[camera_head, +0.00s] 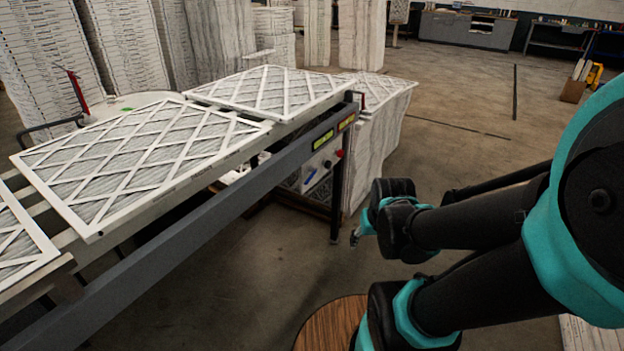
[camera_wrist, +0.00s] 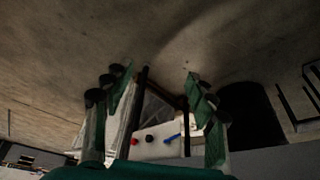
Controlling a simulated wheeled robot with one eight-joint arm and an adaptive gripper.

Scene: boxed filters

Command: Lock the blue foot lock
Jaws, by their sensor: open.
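The conveyor (camera_head: 190,228) carries several framed filters (camera_head: 145,155). A red button (camera_head: 340,153) and a black knob (camera_head: 328,164) sit beside the lever. A conveyor leg (camera_head: 336,205) stands near my gripper. Wrapped stacks (camera_head: 380,125) stand behind.

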